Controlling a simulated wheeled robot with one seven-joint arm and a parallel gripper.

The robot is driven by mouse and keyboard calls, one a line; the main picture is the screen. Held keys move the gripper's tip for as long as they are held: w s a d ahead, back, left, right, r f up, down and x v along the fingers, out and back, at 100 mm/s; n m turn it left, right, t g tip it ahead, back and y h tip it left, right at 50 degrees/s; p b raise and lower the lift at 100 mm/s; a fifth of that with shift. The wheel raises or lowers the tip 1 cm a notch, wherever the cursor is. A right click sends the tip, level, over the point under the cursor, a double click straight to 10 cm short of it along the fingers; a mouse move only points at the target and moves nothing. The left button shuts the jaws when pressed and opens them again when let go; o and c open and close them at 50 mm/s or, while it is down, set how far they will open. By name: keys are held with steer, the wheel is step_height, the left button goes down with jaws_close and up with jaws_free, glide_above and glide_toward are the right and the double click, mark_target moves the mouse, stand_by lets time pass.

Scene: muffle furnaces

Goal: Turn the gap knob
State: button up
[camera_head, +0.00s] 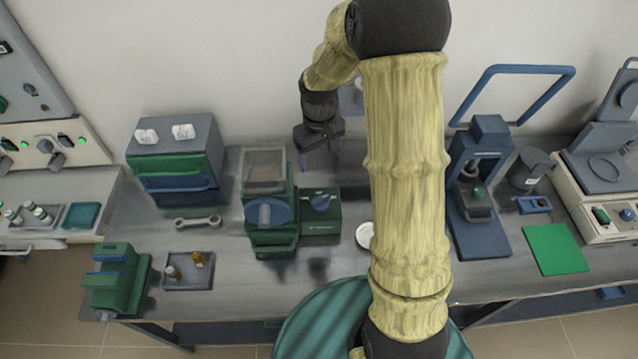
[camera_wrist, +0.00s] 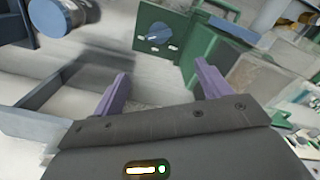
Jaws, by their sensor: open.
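A blue knob (camera_head: 320,202) sits on the face of a small green box (camera_head: 322,228), part of the green machine in the middle of the bench. It looks like the gap knob. In the wrist view the knob (camera_wrist: 159,33) shows as a round blue dial on a green panel with small white marks. My gripper (camera_head: 320,152) is above and behind the box in the head view. In the wrist view its two purple fingers (camera_wrist: 161,76) are apart with nothing between them, and the knob lies beyond the tips, not touched.
A wrench (camera_head: 197,222) and a white dish (camera_head: 365,235) lie on either side.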

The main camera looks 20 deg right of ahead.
mark_target(319, 198)
stand_by(0.3)
step_height(319, 198, down, 18)
steer(key=p, duration=0.3)
steer(key=shift+r+p, duration=0.25)
steer(key=shift+p, duration=0.05)
stand_by(0.3)
steer(key=c, duration=1)
